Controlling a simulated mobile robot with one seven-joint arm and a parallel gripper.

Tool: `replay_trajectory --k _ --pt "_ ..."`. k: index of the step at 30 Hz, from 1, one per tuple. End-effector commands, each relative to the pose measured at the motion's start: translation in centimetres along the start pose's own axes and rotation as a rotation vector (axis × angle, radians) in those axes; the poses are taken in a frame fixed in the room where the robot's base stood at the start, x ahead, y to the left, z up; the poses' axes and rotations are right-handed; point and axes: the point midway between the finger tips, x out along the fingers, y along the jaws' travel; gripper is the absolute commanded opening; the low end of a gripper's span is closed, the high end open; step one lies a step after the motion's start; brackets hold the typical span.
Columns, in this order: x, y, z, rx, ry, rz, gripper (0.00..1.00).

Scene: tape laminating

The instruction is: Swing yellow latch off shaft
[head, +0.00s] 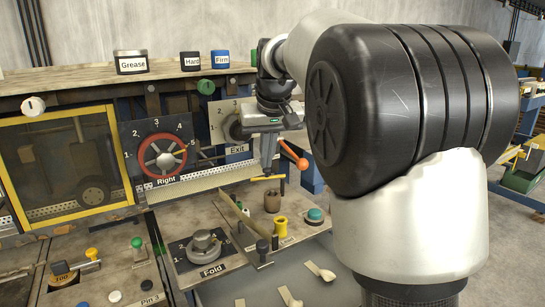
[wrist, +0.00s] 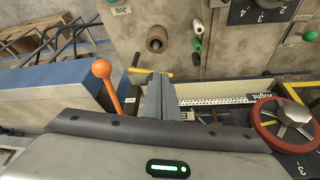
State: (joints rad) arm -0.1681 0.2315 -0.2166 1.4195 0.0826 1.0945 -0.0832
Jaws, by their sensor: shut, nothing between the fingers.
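A thin yellow bar with dark ends, which looks like the yellow latch (head: 262,178), lies level above the control panel in the head view. It also shows in the wrist view (wrist: 137,70), crossing behind my fingertips, which cover its middle. My gripper (head: 268,168) points down with its fingers together, right over the bar. In the wrist view its fingers (wrist: 160,80) are shut with nothing held. I cannot tell whether they touch the bar. The shaft is not clearly visible at the latch.
An orange ball-ended lever (head: 291,155) stands close right of my gripper. A brown cylinder (head: 272,202), a yellow spool-shaped knob (head: 281,227) and a teal button (head: 315,215) are below. The Right handwheel (head: 165,155) and Fold dial (head: 203,245) lie to the left.

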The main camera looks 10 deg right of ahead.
Motion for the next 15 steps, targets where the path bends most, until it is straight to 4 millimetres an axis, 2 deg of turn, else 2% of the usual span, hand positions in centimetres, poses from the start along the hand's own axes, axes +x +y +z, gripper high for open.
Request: replay_trajectory --k 1,6,12,15 --pt "1.2 0.0 0.1 0.000 -0.004 0.001 0.00" --pt "4.3 0.1 0.1 0.001 -0.003 0.001 0.00" --pt "6.5 0.1 0.1 0.002 -0.002 0.001 0.00" --pt "6.9 0.1 0.0 0.002 0.000 0.002 0.00"
